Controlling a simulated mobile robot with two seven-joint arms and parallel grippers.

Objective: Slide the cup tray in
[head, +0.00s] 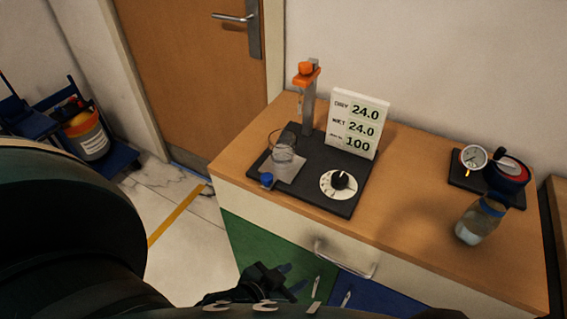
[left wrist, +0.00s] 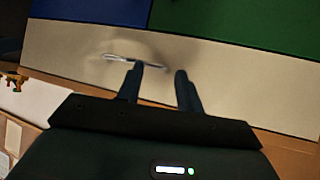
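A black gauge rig (head: 318,190) stands on the wooden cabinet top. At its left front, a grey cup tray (head: 287,172) bears a clear glass cup (head: 283,153). A blue knob (head: 267,180) sits at the tray's front left corner. My left gripper (head: 291,278) is low in front of the cabinet, below the rig and apart from the tray. In the left wrist view its two fingers (left wrist: 160,72) stand apart with nothing between them, in front of the pale drawer. My right gripper is not in view.
The rig also has an orange-topped post (head: 308,95), a white display card (head: 357,123) and a dial (head: 339,183). A drawer handle (head: 345,260) juts from the cabinet front. A bottle (head: 478,222) and a round gauge (head: 473,157) stand at right. The cabinet top between is clear.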

